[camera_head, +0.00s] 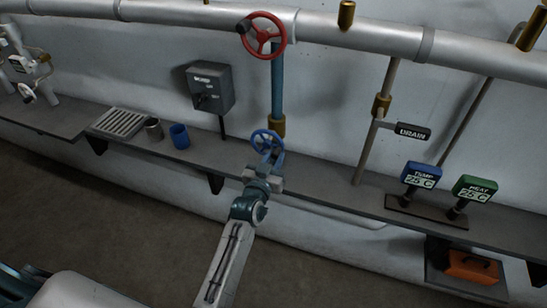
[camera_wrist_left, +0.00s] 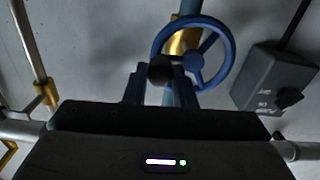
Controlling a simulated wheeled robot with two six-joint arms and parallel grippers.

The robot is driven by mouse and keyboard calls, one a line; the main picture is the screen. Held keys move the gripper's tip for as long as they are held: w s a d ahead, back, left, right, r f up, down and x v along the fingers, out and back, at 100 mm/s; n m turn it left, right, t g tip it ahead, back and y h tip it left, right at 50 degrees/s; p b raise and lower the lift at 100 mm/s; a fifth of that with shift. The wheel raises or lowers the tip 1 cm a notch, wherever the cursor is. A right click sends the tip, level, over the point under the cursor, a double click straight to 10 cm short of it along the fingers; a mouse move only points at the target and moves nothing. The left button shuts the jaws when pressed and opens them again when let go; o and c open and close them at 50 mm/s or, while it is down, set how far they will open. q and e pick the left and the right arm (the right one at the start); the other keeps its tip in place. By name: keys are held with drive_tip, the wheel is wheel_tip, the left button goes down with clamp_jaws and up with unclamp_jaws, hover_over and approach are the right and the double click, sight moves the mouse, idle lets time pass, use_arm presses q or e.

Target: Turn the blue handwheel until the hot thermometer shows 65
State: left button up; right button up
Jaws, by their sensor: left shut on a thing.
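The blue handwheel (camera_head: 268,140) is mounted on the wall pipe above the shelf, near the middle of the head view. My left gripper (camera_head: 266,160) reaches up to its lower rim and is shut on it. In the left wrist view the blue handwheel (camera_wrist_left: 226,60) fills the upper middle, and the fingers of my left gripper (camera_wrist_left: 160,88) close around its dark knob (camera_wrist_left: 160,68). A blue thermometer display (camera_head: 421,175) labelled TEMP reads 25 C. A green display (camera_head: 474,190), its label seeming to be HEAT, also reads 25 C. My right gripper is out of view.
A red handwheel (camera_head: 263,35) sits higher on the big silver pipe (camera_head: 365,33). A grey switch box (camera_head: 210,87) is on the wall to the left. A blue cup (camera_head: 180,136) and a grey can (camera_head: 154,129) stand on the shelf. A DRAIN sign (camera_head: 412,131) is right.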

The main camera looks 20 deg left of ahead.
use_arm(q)
drive_tip(key=o, duration=0.9)
drive_tip(key=shift+o, duration=0.4)
drive_tip(key=s+b, duration=0.4)
drive_tip(key=s, duration=0.6)
drive_tip(key=shift+s+a, duration=0.15)
drive_tip(key=shift+s, duration=0.25)
